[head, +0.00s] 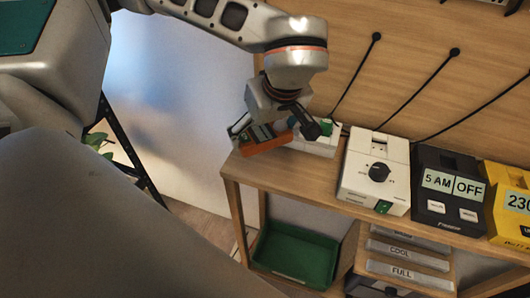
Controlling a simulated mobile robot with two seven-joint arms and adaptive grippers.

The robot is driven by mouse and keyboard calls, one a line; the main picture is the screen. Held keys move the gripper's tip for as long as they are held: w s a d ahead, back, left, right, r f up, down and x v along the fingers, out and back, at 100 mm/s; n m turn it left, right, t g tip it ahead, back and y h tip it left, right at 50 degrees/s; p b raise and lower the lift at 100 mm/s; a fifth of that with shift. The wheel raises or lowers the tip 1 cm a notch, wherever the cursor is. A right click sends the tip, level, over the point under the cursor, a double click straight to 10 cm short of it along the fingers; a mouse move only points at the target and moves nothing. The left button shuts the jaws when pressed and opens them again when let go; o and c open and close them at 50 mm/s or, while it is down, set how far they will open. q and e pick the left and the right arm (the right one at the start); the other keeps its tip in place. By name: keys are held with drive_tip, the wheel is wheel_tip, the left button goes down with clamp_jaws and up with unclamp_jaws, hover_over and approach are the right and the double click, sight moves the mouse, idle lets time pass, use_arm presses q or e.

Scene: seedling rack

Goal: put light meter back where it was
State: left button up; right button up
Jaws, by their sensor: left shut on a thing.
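The light meter appears to be the orange device with a dark display (264,138) near the left end of the wooden shelf. My left gripper (280,130) comes down from above and is shut on it. The device is tilted, close to the shelf's left edge, in front of a white box (317,142) with a green part on it. I cannot tell whether the device touches the shelf top. The fingers hide part of it. My right gripper is not in view.
On the wooden shelf (300,176), a white dial box (374,172), a black timer (447,188) reading "5 AM OFF" and a yellow device (510,201) stand to the right. Black cords run up the back panel. A green tray (296,256) and labelled grey bars (403,255) are below.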

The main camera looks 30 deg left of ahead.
sight(265, 143)
use_arm(q)
wheel_tip(265, 143, down, 4)
drive_tip(key=shift+r, duration=0.1)
wheel_tip(265, 143, down, 4)
drive_tip(key=shift+r, duration=0.2)
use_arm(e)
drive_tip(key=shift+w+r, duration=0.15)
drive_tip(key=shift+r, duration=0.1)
use_arm(q)
drive_tip(key=shift+f, duration=0.2)
drive_tip(key=o, duration=1.3)
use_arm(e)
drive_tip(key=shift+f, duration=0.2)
use_arm(q)
drive_tip(key=shift+r, duration=0.1)
